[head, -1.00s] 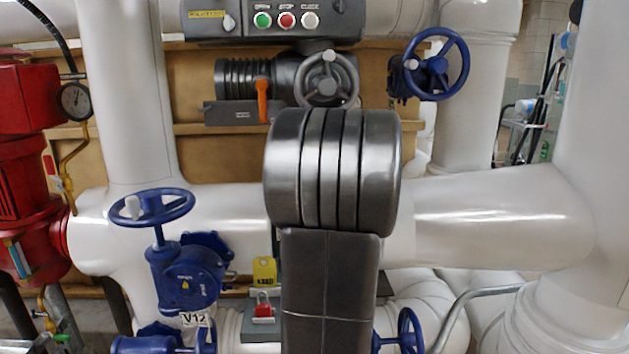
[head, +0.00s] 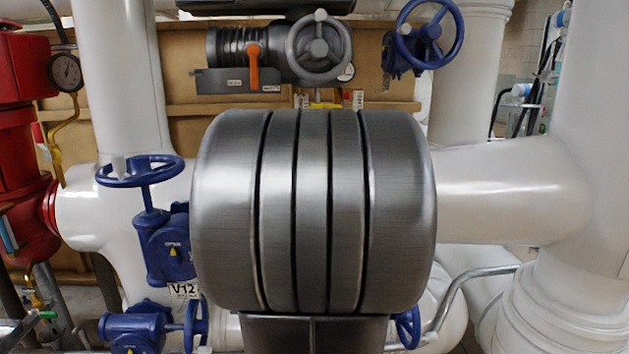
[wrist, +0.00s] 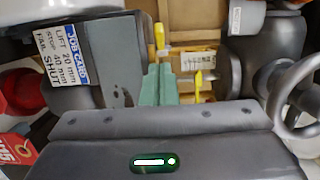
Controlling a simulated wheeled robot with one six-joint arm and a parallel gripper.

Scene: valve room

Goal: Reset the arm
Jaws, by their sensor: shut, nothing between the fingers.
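My arm's large grey ribbed joint fills the middle of the head view and hides my gripper there. In the wrist view my gripper (wrist: 155,84) shows as two teal fingers close together, with nothing seen between them. Below them is my dark grey gripper body with a lit green indicator. The fingers point toward a tan board with yellow parts and a white label; I cannot tell whether they touch anything.
A grey handwheel (head: 319,48) and orange lever (head: 253,66) sit behind my arm. A blue handwheel (head: 430,32) is upper right, another blue valve (head: 165,245) left. White pipes (head: 510,190) flank my arm. A printed card (wrist: 62,50) shows in the wrist view.

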